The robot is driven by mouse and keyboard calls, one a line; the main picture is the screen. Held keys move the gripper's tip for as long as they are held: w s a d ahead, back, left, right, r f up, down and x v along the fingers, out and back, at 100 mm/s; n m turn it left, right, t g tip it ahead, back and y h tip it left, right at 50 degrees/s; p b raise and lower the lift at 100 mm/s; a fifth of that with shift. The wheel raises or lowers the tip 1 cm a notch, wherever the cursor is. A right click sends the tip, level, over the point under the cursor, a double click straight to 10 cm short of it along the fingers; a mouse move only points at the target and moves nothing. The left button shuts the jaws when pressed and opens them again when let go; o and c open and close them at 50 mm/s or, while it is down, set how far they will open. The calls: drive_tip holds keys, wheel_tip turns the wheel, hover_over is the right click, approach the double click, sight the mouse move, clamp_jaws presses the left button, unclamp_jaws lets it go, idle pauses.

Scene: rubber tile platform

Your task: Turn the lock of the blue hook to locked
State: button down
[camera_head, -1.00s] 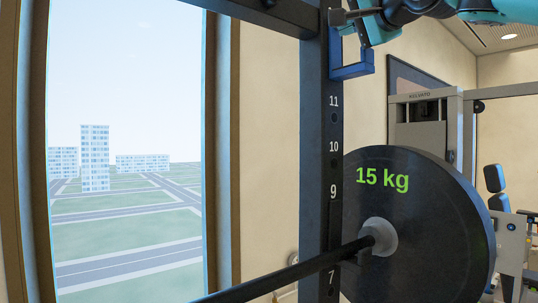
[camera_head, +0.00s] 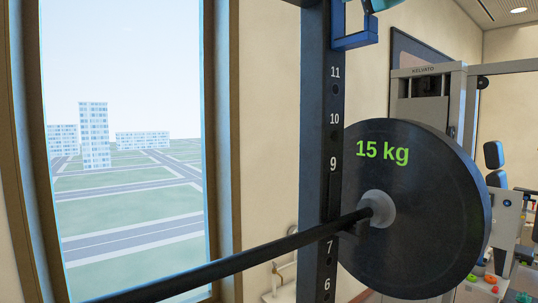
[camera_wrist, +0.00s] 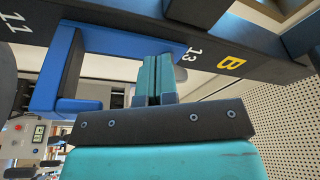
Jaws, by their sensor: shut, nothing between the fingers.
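The blue hook (camera_head: 355,42) sits on the dark upright post (camera_head: 323,150) above the number 11, at the top edge of the head view. In the wrist view the blue hook (camera_wrist: 62,75) is large at the left, with an arm running along the post between 11 and 13. My gripper (camera_wrist: 158,62) is shut and empty, its teal fingertips reaching up to the hook's blue arm near the 13. I cannot tell whether they touch it. In the head view only a teal bit of my arm shows at the top edge. The lock and its setting cannot be made out.
A black 15 kg plate (camera_head: 415,210) hangs on a bar (camera_head: 240,262) that crosses in front of the post below the hook. A grey gym machine (camera_head: 430,90) stands behind at the right. A window (camera_head: 125,150) fills the left.

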drive_tip(key=shift+w+d+r, duration=0.15)
drive_tip(key=shift+d+r, duration=0.05)
drive_tip(key=shift+r, duration=0.05)
idle(0.6)
drive_tip(key=shift+s+a+r, duration=0.2)
drive_tip(key=shift+a+r, duration=0.05)
drive_tip(key=shift+r, duration=0.3)
idle(0.3)
drive_tip(key=shift+a+f, duration=0.1)
drive_tip(key=b+v, duration=0.2)
drive_tip(key=v, duration=0.4)
drive_tip(key=shift+d+r, duration=0.25)
drive_tip(key=shift+d, duration=0.15)
drive_tip(key=shift+w, duration=0.15)
drive_tip(key=shift+f, duration=0.1)
